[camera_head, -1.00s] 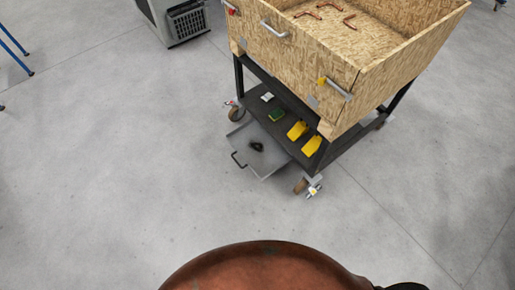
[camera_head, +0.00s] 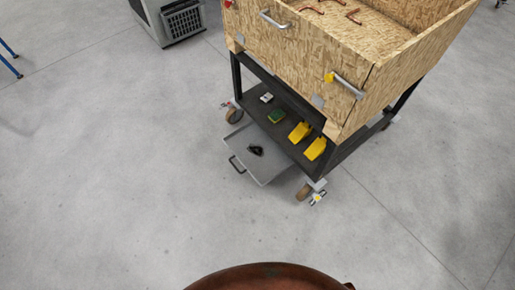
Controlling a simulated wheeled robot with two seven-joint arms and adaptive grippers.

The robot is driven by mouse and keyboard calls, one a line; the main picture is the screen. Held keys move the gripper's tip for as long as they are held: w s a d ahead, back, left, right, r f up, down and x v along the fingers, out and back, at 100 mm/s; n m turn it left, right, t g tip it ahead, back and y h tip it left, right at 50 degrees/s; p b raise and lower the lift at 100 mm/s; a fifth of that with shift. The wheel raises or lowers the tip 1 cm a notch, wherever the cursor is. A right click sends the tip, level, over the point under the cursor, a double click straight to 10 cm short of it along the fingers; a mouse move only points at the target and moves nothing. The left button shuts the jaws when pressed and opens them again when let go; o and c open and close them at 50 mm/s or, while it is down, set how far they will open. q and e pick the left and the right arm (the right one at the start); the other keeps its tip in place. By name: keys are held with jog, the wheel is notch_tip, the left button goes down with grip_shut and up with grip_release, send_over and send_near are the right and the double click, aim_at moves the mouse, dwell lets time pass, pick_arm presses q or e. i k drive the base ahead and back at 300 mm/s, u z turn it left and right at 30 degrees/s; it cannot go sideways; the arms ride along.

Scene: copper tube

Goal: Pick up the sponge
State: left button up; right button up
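A small green sponge-like block (camera_head: 276,117) with a yellowish edge lies on the dark lower shelf (camera_head: 290,135) of a wheeled cart. It sits between a small whitish item (camera_head: 266,98) and two yellow objects (camera_head: 307,138). Neither of my grippers shows in the head view, so I cannot see whether they are open or shut. Nothing is seen touching the green block.
A wooden chipboard box (camera_head: 310,55) with copper tubes (camera_head: 353,16) inside tops the cart. A grey tray (camera_head: 262,168) holding a dark item juts out below the shelf. A rounded reddish-brown surface fills the bottom edge. Open concrete floor surrounds the cart.

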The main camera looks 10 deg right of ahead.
aim_at(276, 115)
jog(key=u, duration=0.35)
jog(key=i, duration=1.3)
jog(key=z, duration=0.6)
